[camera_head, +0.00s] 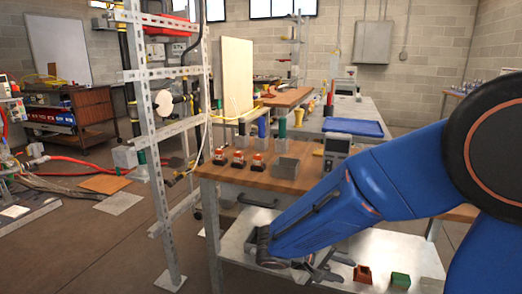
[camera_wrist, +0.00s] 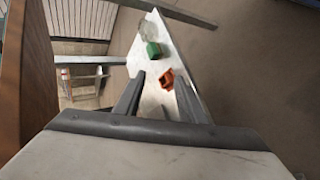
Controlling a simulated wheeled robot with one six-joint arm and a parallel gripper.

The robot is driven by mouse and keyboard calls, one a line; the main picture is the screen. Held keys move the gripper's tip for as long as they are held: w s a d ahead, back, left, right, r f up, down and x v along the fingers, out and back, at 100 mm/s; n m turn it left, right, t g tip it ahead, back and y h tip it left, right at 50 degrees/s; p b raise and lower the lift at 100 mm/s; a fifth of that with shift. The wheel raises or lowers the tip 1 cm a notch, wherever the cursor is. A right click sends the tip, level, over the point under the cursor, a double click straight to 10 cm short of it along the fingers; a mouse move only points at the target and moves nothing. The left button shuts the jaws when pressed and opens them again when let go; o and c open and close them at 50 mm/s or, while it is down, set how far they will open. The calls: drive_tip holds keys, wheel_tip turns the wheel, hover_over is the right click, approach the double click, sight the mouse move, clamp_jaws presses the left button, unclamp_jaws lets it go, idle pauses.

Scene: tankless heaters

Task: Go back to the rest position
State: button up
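My gripper (camera_head: 340,268) is low in front of the wooden-topped workbench (camera_head: 225,170), at the height of its lower shelf. My blue arm reaches down to it from the right. In the wrist view my gripper (camera_wrist: 160,80) shows two fingers spread apart with nothing held between them. Beyond the fingertips, a red-orange block (camera_wrist: 167,79) and a green block (camera_wrist: 153,49) rest on the pale lower shelf (camera_wrist: 150,100). The head view also shows the red-brown block (camera_head: 362,274) and the green block (camera_head: 400,281), to the right of my gripper.
The bench top holds several small orange-and-black parts (camera_head: 239,160), a grey block (camera_head: 286,168) and a grey meter (camera_head: 337,148). A perforated metal frame (camera_head: 145,130) stands to the left. Red hoses (camera_head: 75,162) lie on the floor farther left. Floor in front of the frame is clear.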

drive_tip(key=s+d+r+m+y, duration=0.1)
drive_tip(key=s+d+r+y, duration=0.1)
drive_tip(key=s, duration=0.4)
drive_tip(key=s+d+r+m+t+y, duration=0.1)
drive_tip(key=s+d+r+y, duration=0.1)
drive_tip(key=s+r+y, duration=0.2)
drive_tip(key=s+d+r+m+y, duration=0.1)
drive_tip(key=s+d+r+y, duration=0.1)
drive_tip(key=s, duration=0.6)
drive_tip(key=shift+r+m+t+y, duration=0.4)
drive_tip(key=shift+r+y, duration=0.35)
drive_tip(key=shift+y, duration=0.55)
